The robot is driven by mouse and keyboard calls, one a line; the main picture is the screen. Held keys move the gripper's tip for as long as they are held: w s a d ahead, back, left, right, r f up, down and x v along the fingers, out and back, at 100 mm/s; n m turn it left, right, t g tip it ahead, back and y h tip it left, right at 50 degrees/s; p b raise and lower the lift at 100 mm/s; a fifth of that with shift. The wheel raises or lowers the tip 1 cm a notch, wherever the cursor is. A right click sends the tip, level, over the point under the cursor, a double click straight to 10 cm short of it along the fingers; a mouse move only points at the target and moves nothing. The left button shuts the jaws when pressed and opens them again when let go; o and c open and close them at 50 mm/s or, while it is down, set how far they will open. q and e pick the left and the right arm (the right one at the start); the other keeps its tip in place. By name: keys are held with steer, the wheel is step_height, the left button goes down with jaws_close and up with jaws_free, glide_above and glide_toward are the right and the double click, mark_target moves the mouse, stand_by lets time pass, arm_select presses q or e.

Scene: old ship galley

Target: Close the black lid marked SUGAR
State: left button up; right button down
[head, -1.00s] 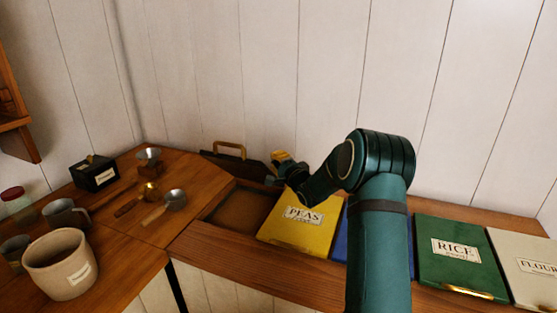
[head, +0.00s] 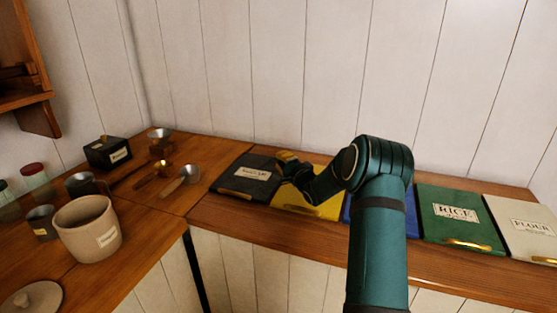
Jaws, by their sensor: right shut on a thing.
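The black lid (head: 240,182) lies down flat over the leftmost bin of the counter, level with the lids beside it. Its white label is too small to read surely, and a brass handle (head: 236,193) runs along its front edge. My right gripper (head: 284,162) is at the lid's right edge, beside the yellow lid, and its arm reaches across the yellow and blue lids. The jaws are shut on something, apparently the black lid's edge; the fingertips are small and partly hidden. My left gripper is not in view.
A yellow lid (head: 322,208), a blue lid (head: 366,228), a green RICE lid (head: 450,222) and a cream FLOUR lid (head: 520,222) lie flat to the right.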

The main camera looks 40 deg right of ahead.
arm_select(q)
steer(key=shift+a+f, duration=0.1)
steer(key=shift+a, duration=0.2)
arm_select(e)
steer(key=shift+s+a+f, duration=0.1)
steer(key=shift+f, duration=0.15)
